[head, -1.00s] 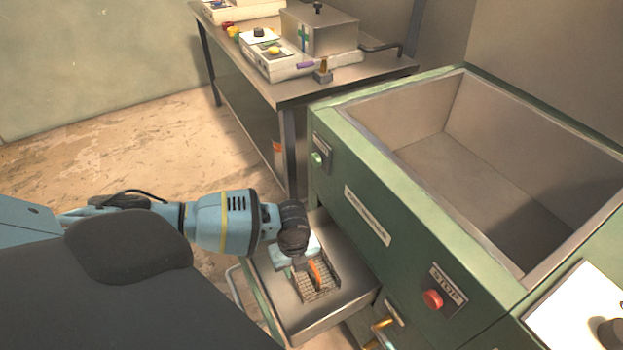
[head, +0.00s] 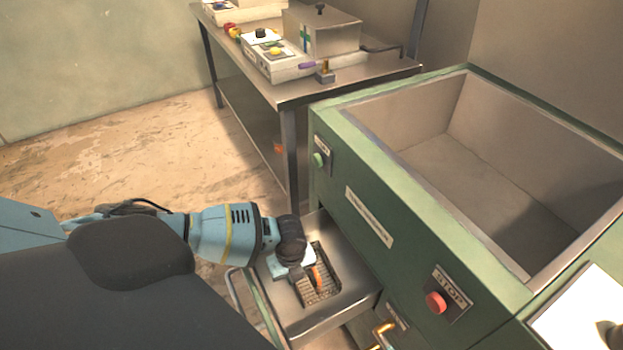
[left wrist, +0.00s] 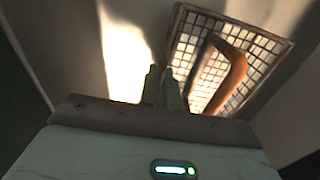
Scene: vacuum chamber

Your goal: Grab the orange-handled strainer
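The strainer is a wire-mesh basket (head: 325,293) with an orange handle (head: 318,277), lying in the pulled-out metal drawer (head: 345,310). In the left wrist view the mesh (left wrist: 262,45) and the curved orange handle (left wrist: 232,75) lie right of my fingertips. My left gripper (head: 296,272) is over the drawer, just left of the handle, and partly hides the strainer in the head view. In the left wrist view its two green fingers (left wrist: 161,82) are close together with nothing between them, apart from the handle. My right gripper is in no view.
The green cabinet (head: 350,225) with an open basin rises right of the drawer, with a red stop button (head: 436,302) and a green button (head: 319,159). A metal table (head: 290,98) with instruments stands behind. Open floor (head: 130,160) lies to the left.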

